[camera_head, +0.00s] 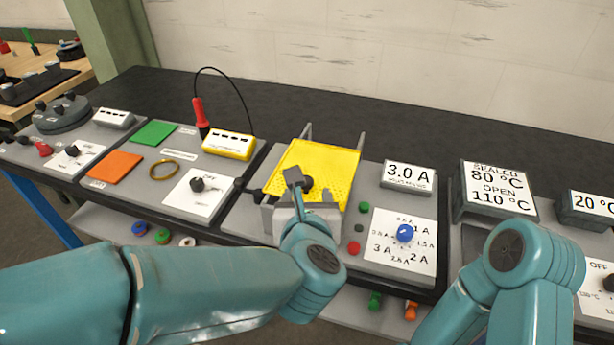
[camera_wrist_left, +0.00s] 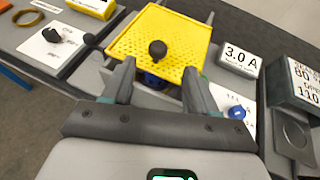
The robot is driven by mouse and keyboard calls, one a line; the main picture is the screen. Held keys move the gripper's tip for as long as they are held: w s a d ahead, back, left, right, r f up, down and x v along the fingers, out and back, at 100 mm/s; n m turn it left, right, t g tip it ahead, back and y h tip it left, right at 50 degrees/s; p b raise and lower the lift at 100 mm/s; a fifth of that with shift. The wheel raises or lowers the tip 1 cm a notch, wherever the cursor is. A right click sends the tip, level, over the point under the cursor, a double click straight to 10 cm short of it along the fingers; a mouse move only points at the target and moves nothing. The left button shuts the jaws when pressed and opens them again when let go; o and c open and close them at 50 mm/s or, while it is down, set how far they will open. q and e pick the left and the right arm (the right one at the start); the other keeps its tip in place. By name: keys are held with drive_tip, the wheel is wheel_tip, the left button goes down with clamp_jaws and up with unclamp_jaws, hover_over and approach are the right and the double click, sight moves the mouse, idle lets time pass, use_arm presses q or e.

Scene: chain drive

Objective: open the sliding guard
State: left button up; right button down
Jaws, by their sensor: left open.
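The sliding guard is a yellow perforated plate (camera_head: 325,168) with a dark round knob (camera_head: 307,183), on a grey station between upright rails. In the left wrist view the guard (camera_wrist_left: 180,38) shows nearly whole, with its knob (camera_wrist_left: 157,50) near the middle. A blue part (camera_wrist_left: 153,82) shows below the guard's near edge. My left gripper (camera_head: 300,184) is over the near part of the guard. In the wrist view its two fingers (camera_wrist_left: 158,88) are apart and empty, with the knob beyond them. My right arm enters at lower right, but its gripper is not visible.
Right of the guard are a 3.0 A display (camera_head: 408,175), green and red buttons, and a dial with a blue knob (camera_head: 405,233). To the left are a switch panel (camera_head: 199,189), a yellow meter (camera_head: 228,145) and a red probe (camera_head: 200,115). The bench behind is clear.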

sight(306, 179)
use_arm(q)
drive_tip(key=p+x, duration=0.1)
drive_tip(key=x, duration=0.7)
drive_tip(key=shift+w+f, duration=0.1)
drive_tip(key=shift+w, duration=0.25)
drive_tip(key=shift+w+a+f, duration=0.15)
drive_tip(key=shift+w, duration=0.35)
use_arm(e)
drive_tip(key=shift+r, duration=0.7)
